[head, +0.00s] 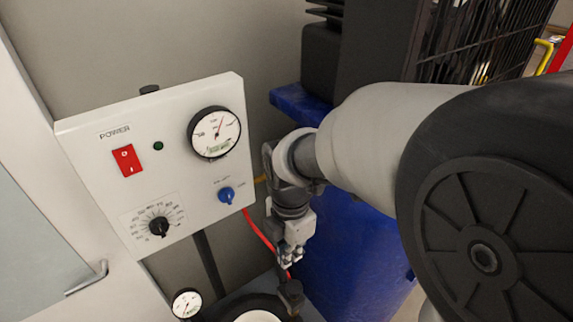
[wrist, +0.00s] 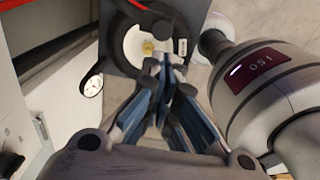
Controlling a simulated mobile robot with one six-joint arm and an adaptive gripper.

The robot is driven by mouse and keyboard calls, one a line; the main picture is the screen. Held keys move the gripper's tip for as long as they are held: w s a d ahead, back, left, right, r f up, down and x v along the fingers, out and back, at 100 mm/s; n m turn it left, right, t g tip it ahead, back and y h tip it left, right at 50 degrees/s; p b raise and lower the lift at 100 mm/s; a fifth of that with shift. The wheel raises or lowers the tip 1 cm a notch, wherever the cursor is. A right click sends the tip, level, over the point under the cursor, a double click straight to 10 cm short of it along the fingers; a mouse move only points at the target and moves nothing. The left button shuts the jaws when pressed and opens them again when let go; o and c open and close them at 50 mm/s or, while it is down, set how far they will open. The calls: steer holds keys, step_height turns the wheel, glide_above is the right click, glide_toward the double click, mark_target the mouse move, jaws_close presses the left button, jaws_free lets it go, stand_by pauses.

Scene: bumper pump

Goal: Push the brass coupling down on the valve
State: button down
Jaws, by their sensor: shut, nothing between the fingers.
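The brass coupling (wrist: 148,48) shows in the wrist view as a small yellow piece over the white hub of the wheel (wrist: 131,42). My gripper (wrist: 165,62) is shut and empty, with its fingertips together just beside the coupling in that view. Whether they touch it or hang above it, I cannot tell. In the head view my gripper (head: 286,262) points down over the right side of the black tyre (head: 220,306). The coupling cannot be made out there, and the valve under it cannot be made out in either view.
A white control panel (head: 90,165) stands left of my gripper, with a red switch, a gauge (head: 214,133) and a blue knob (head: 226,195). A red hose (head: 258,231) runs down close to my gripper. A blue cabinet (head: 350,260) stands right. A small gauge (head: 186,304) is below.

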mark_target(289, 291)
steer(key=shift+f, duration=0.1)
step_height(289, 291, down, 14)
steer(key=b, duration=0.2)
steer(key=shift+b, duration=0.3)
stand_by(0.4)
step_height(289, 291, down, 4)
steer(key=b, duration=0.2)
steer(key=shift+b, duration=0.4)
steer(key=shift+s+r, duration=0.15)
steer(key=shift+r, duration=0.15)
